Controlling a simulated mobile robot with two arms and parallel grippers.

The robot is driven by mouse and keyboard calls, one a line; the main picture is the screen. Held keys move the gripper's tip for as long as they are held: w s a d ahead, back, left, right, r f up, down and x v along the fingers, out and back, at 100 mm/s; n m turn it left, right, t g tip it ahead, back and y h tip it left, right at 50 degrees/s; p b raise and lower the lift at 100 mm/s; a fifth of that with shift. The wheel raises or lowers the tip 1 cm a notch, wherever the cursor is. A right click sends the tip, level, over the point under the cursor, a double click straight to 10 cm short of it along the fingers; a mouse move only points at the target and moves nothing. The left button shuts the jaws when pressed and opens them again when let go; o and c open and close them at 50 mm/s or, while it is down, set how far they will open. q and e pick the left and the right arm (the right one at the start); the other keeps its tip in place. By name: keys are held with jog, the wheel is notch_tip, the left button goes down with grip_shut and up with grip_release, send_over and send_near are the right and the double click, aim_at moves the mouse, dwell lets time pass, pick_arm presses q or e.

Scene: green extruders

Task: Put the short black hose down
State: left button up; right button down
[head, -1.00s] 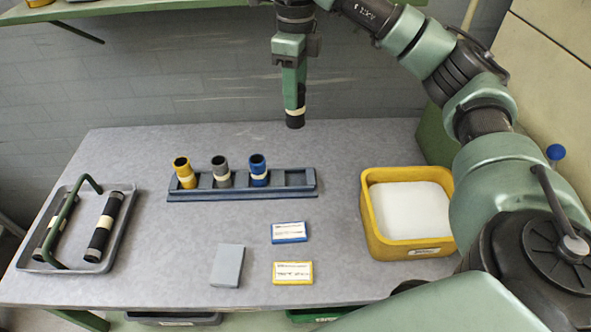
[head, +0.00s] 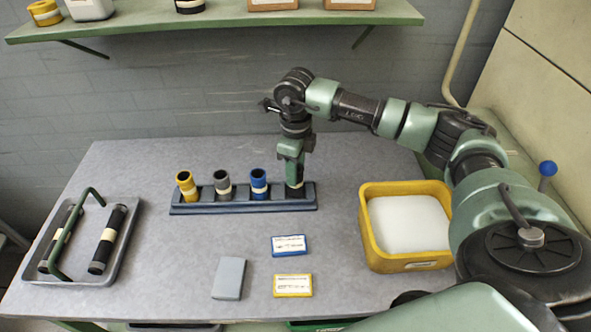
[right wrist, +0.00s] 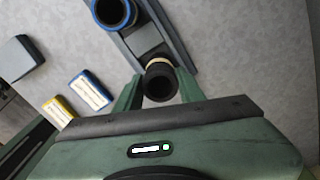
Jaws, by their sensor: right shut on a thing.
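The short black hose (head: 294,191) is upright at the right end of the dark blue rack (head: 240,208). My right gripper (head: 293,178) is shut on it from above. In the right wrist view the hose (right wrist: 160,82) shows its open black end and a pale band between the fingers of my right gripper (right wrist: 158,92). Its lower end is at the rack's rightmost place; whether it is fully seated cannot be told. A yellow hose (head: 187,186), a grey hose (head: 222,184) and a blue hose (head: 259,183) stand in the other places. My left gripper is not in view.
A grey tray (head: 112,268) with a green handle holds two long black hoses at the left. A yellow bin (head: 365,228) with white content stands right. Blue and yellow labelled boxes and a grey block (head: 229,278) lie in front. A shelf (head: 220,29) hangs behind.

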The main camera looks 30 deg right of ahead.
jog(key=shift+f, duration=0.65)
jog(key=c, duration=1.3)
grip_release()
jog(key=shift+f, duration=0.15)
jog(key=o, duration=0.4)
jog(key=shift+o, duration=0.2)
